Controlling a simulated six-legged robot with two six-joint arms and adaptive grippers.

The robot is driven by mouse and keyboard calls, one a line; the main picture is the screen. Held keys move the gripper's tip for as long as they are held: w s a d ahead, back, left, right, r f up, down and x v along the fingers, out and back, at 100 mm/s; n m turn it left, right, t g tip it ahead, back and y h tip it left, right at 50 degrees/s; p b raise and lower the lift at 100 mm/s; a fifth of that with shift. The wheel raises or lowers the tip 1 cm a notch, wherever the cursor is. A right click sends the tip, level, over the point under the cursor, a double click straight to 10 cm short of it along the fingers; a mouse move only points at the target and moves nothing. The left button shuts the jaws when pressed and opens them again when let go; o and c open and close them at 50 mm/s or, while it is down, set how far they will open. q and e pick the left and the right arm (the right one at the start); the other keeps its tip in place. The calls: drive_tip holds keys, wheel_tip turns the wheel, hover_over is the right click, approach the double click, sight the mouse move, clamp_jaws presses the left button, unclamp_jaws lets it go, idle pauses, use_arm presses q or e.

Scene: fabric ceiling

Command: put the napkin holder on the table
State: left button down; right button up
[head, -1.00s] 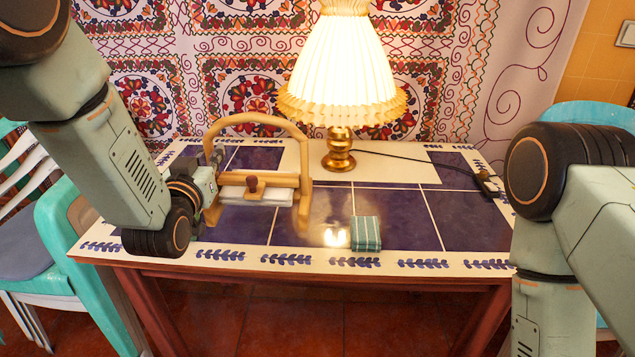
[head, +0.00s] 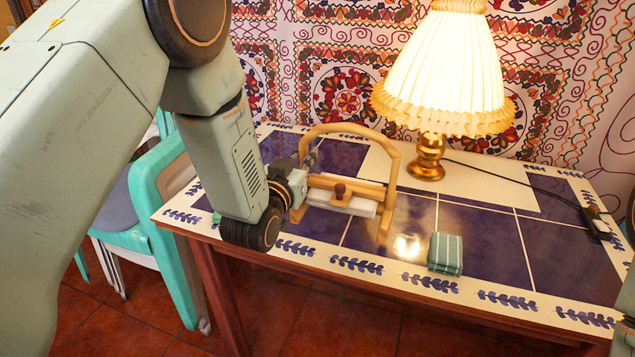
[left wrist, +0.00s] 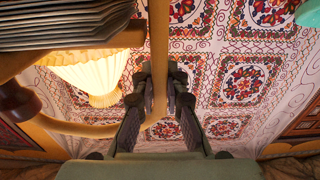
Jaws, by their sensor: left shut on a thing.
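The napkin holder (head: 393,175) is light wood with a tall arched handle, a crossbar with a dark knob, and white napkins (head: 343,203) under the bar. It stands upright over the left part of the table (head: 483,244); I cannot tell whether its base touches the tabletop. My left gripper (head: 309,160) is at the left side of the arch. In the left wrist view its fingers (left wrist: 158,88) are shut on the wooden arch (left wrist: 158,40), and the napkin stack (left wrist: 60,28) shows at upper left. My right gripper is out of view.
A lit lamp (head: 440,75) with a brass base stands behind and right of the holder. A green striped block (head: 445,254) lies in front right of it. A black cord (head: 520,183) runs right to a small dark item (head: 596,222). A turquoise chair (head: 150,210) stands left of the table.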

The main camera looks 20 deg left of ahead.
use_arm(q)
drive_tip(key=shift+f, duration=0.7)
drive_tip(key=shift+w+d+f, duration=0.2)
drive_tip(key=shift+w+f, duration=0.1)
drive_tip(key=shift+f, duration=0.55)
drive_tip(key=f, duration=0.1)
drive_tip(key=f+b, duration=0.1)
drive_tip(key=shift+s+a+f, duration=0.15)
drive_tip(key=shift+s+f, duration=0.05)
drive_tip(key=shift+f, duration=0.1)
drive_tip(key=shift+w, duration=0.2)
drive_tip(key=shift+f, duration=0.1)
drive_tip(key=c, duration=1.8)
unclamp_jaws()
drive_tip(key=shift+s+f, duration=0.1)
drive_tip(key=shift+s, duration=0.05)
drive_tip(key=shift+c, duration=0.2)
drive_tip(key=o, duration=0.3)
drive_tip(key=shift+s, duration=0.1)
drive_tip(key=shift+o, duration=0.7)
drive_tip(key=shift+w, duration=0.2)
